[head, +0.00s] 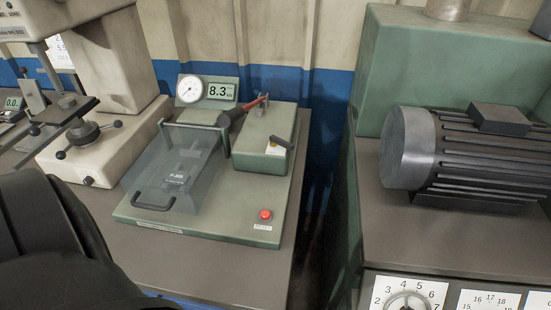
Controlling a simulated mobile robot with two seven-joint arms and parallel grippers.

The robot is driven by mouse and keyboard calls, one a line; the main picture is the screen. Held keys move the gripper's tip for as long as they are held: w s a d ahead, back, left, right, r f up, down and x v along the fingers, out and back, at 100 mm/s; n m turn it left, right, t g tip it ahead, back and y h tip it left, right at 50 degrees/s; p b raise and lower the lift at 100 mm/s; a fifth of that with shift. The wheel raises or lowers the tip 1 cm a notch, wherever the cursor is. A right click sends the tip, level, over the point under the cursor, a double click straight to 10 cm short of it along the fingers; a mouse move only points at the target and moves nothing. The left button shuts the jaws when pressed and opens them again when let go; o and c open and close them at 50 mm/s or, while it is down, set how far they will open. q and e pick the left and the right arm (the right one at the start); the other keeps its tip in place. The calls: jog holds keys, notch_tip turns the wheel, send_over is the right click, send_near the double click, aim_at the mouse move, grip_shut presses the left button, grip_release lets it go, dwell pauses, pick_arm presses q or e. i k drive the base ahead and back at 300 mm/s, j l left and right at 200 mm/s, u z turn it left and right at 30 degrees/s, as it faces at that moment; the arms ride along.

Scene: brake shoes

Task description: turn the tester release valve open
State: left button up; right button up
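The tester (206,229) is a green-based machine on a bench. On the right side of its green block (256,165) is a small black lever (281,142) beside a white and yellow label (275,150); this looks like the release valve. The lever lies slanted across the block's edge; whether it is open I cannot tell. A round gauge (190,88) and a display (221,91) reading 8.3 stand behind. Neither gripper is in view.
A clear guard (172,167) with a black handle covers the tester's left part. A red button (265,215) is at the front right. A bench press (100,130) stands left; a ribbed motor (460,155) stands right, across a gap. A dark part of mine fills the lower left.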

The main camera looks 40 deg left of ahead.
aim_at(274, 140)
jog(key=k+l, duration=1)
